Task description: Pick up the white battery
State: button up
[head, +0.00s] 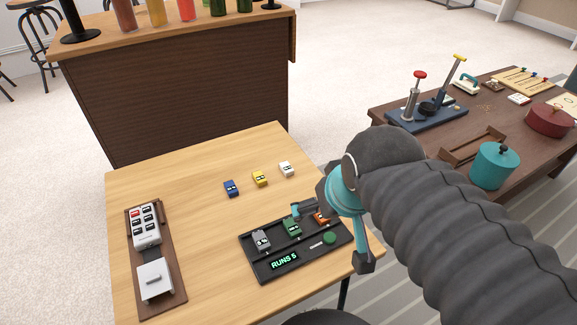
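The white battery (285,169) lies on the light wooden table, at the right end of a loose row with a yellow battery (260,179) and a blue battery (231,188). My gripper (331,237) is at the table's right side, over the right end of a black tray (262,267). Its fingers are spread apart and I see nothing held between them. It is nearer the camera than the white battery and to its right, not touching it. My gripper partly hides an orange battery (321,217) in the tray.
The tray also holds a grey battery (261,240) and a green battery (292,227), with a "RUNS 5" display (285,260). A brown board (170,276) with a white multi-button panel (145,226) lies at left. Table space around the loose batteries is clear.

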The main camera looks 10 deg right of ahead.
aim_at(285, 167)
jog(key=k, duration=0.5)
jog(key=u, duration=2.8)
jog(key=k, duration=1.6)
jog(key=z, duration=1.7)
jog(key=i, duration=1)
jog(key=z, duration=0.05)
